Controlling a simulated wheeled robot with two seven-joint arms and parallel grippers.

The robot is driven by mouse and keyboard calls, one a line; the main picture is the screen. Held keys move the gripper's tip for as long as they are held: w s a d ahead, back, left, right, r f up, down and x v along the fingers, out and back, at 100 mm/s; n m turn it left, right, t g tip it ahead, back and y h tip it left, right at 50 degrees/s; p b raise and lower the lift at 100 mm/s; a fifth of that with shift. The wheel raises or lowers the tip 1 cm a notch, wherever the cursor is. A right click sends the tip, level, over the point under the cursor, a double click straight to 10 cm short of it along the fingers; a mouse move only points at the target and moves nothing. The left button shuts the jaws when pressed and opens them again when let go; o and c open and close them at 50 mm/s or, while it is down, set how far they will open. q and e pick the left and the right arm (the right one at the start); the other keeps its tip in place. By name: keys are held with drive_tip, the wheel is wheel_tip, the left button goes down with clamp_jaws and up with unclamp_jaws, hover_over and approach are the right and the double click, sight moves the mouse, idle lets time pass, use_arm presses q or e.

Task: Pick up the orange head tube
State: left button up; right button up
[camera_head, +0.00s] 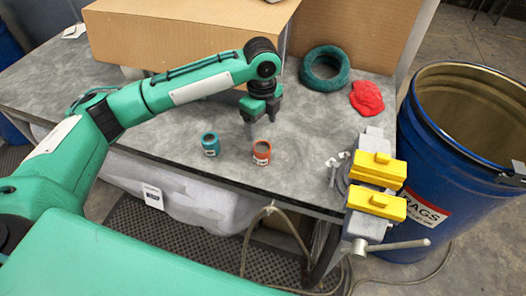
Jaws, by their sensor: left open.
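The orange head tube (262,153) is a short ring-like cylinder standing upright on the grey bench top, near its front edge. My left gripper (252,134) points down just behind the tube and slightly to its left. Its fingers look apart from the tube, with nothing seen between them. A similar teal tube (210,144) stands upright to the left of the orange one. My right gripper is not in view.
A vise (370,205) with yellow jaw covers sits at the bench's right front corner. A dark green ring (325,69) and red cloth (367,97) lie behind. Cardboard boxes (190,30) stand at the back. A blue drum (425,160) stands right of the bench.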

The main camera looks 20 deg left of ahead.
use_arm(q)
hover_over(262, 151)
drive_tip(key=f, duration=0.5)
drive_tip(key=shift+w, duration=0.25)
drive_tip(key=f, duration=0.1)
drive_tip(key=f+p, duration=0.1)
drive_tip(key=f, duration=0.1)
drive_tip(key=f+p, duration=0.1)
drive_tip(key=shift+s+f, duration=0.25)
drive_tip(key=shift+f, duration=0.4)
drive_tip(key=c, duration=1.2)
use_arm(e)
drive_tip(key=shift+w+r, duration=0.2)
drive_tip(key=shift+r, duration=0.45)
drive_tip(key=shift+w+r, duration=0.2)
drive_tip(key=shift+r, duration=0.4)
use_arm(q)
drive_tip(key=shift+r, duration=0.1)
